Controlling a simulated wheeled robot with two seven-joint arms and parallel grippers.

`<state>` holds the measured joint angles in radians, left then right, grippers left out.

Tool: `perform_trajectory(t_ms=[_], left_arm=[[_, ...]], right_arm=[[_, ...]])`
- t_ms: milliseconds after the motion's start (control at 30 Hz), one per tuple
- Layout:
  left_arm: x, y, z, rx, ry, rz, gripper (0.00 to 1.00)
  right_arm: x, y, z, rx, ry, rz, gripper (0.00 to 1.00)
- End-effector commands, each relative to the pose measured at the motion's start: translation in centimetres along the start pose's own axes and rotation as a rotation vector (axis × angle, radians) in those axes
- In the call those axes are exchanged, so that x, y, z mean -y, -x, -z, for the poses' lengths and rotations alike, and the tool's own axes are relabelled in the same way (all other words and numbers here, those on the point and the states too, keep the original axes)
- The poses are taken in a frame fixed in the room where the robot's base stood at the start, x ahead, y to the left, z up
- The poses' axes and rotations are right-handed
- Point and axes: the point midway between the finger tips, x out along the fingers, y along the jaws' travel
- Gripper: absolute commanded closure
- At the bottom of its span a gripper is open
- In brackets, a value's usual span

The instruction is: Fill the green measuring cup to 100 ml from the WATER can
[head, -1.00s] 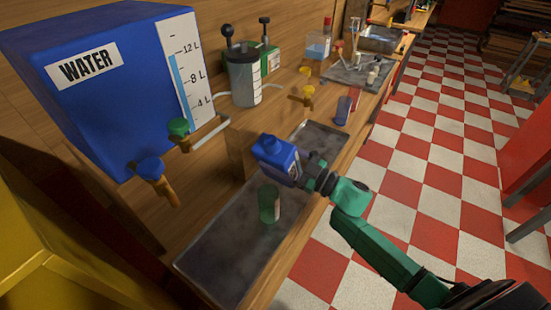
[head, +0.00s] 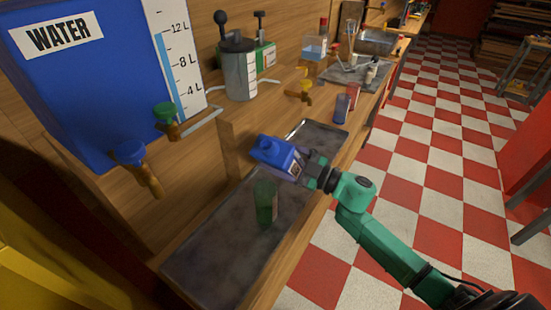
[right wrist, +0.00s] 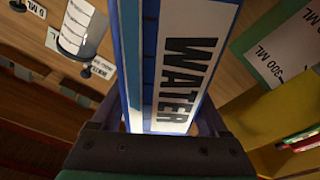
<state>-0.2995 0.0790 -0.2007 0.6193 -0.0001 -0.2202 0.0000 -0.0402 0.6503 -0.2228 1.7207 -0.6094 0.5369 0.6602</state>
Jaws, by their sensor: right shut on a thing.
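The blue WATER can (head: 272,155) is held in my right gripper (head: 308,170), in the air beyond and slightly right of the green cup in the head view. The can is tilted. Its WATER label (right wrist: 182,75) fills the middle of the right wrist view, with the gripper shut on the can. The green measuring cup (head: 264,204) stands upright on the dark tray, below the can and apart from it. Its water level cannot be made out. My left gripper is not in view.
The dark tray (head: 205,255) lies along the bench front. A large blue WATER tank (head: 75,90) with taps (head: 140,165) stands at the left.

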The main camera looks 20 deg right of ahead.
Motion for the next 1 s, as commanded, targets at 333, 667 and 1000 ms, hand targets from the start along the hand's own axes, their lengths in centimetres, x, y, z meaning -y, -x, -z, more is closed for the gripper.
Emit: perform_trajectory(t_ms=[333,667,1000], left_arm=[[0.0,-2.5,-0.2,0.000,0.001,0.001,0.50],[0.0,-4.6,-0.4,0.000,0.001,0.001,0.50],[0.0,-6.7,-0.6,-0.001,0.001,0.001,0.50]], right_arm=[[0.2,0.2,-1.2,-0.004,0.094,0.012,1.00],[0.3,0.3,-2.2,-0.004,0.181,0.025,1.00],[0.1,0.5,-3.2,-0.003,0.360,0.052,1.00]])
